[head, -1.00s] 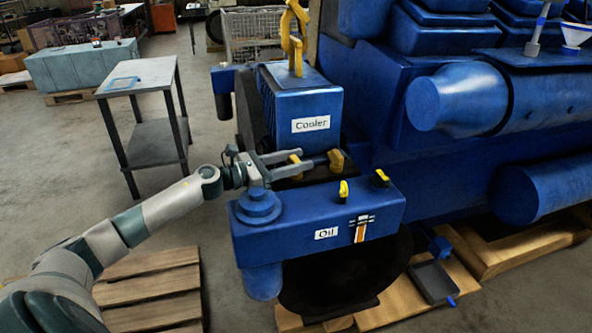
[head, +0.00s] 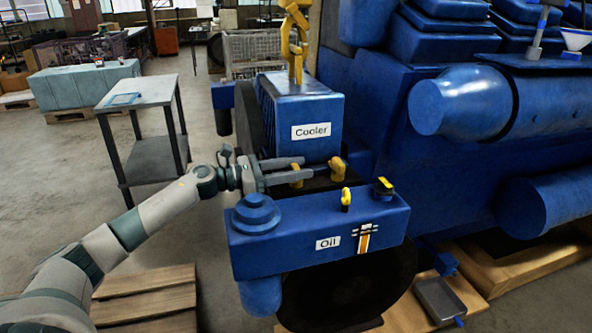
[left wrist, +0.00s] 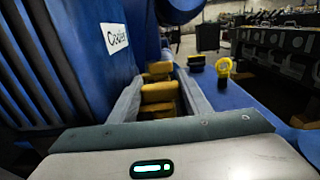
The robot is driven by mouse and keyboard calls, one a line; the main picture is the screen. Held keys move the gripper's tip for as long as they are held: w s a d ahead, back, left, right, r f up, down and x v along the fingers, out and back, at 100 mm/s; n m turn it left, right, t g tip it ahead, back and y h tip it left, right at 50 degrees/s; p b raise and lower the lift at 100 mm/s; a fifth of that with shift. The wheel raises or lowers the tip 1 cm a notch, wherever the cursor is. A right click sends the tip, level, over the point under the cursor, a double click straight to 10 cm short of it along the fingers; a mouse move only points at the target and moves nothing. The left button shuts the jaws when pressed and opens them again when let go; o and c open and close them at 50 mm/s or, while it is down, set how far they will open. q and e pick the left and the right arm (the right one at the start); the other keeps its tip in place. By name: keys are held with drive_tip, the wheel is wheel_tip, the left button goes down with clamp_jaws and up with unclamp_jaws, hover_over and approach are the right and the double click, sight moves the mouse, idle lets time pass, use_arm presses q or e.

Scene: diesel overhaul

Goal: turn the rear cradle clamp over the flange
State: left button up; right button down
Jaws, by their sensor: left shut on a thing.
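Yellow clamp pieces sit in the gap between the blue cooler (head: 300,108) and the blue oil box (head: 290,245). One yellow clamp piece (head: 296,176) shows between the fingers of my left gripper (head: 308,167). Another yellow piece (head: 337,168) stands just past the fingertips. In the left wrist view, several yellow blocks (left wrist: 159,92) lie between the two grey fingers, which point along the gap. My left gripper is shut on a yellow clamp piece; the fingers hide part of it. I cannot tell which piece is the rear clamp. My right gripper is not in view.
A yellow-topped cap (head: 384,187) and a yellow ring handle (head: 346,198) stand on the oil box near the gripper. The blue engine (head: 450,160) fills the right side. A grey side table (head: 143,95) stands left, with open floor around it.

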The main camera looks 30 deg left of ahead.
use_arm(q)
drive_tip(key=shift+r, duration=0.1)
drive_tip(key=o, duration=0.8)
drive_tip(key=shift+s+a, duration=0.1)
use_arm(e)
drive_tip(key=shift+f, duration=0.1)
use_arm(q)
drive_tip(key=shift+s+a+f+b, duration=0.2)
drive_tip(key=shift+s+a+b, duration=0.15)
drive_tip(key=shift+s, duration=0.05)
drive_tip(key=b+v, duration=0.4)
drive_tip(key=v, duration=1.2)
drive_tip(key=shift+r, duration=0.2)
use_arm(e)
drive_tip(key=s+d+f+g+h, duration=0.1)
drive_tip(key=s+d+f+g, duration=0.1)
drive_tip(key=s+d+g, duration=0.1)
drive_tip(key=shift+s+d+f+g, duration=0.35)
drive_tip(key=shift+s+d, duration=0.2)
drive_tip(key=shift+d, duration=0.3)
use_arm(q)
drive_tip(key=shift+a, duration=0.1)
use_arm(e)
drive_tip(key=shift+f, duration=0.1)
